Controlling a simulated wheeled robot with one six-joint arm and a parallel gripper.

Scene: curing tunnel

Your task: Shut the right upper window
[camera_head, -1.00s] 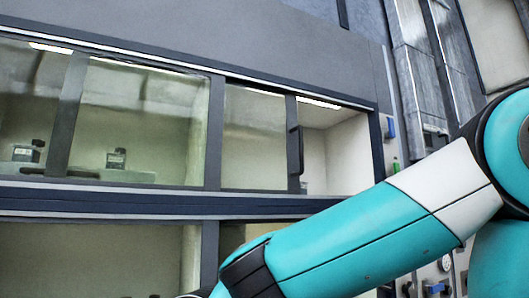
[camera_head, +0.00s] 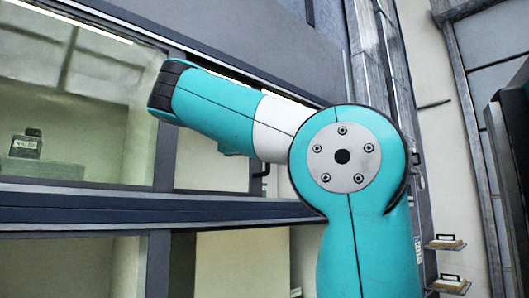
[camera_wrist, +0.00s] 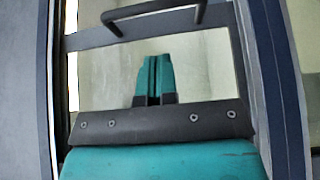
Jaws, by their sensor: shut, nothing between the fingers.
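The right upper window is a sliding glass pane (camera_head: 212,172) in a dark frame, largely hidden behind my arm in the head view. The lower end of its dark handle (camera_head: 266,170) shows just below my arm. To the right of the handle a pale strip of open gap shows. In the wrist view the handle (camera_wrist: 155,16) is a dark bar across the top, on the pane's dark edge, with glass (camera_wrist: 205,65) below it. My gripper (camera_wrist: 153,60) is shut and empty, over the glass and apart from the handle in the picture. The head view does not show my gripper.
Small trays (camera_head: 446,244) stick out at the right.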

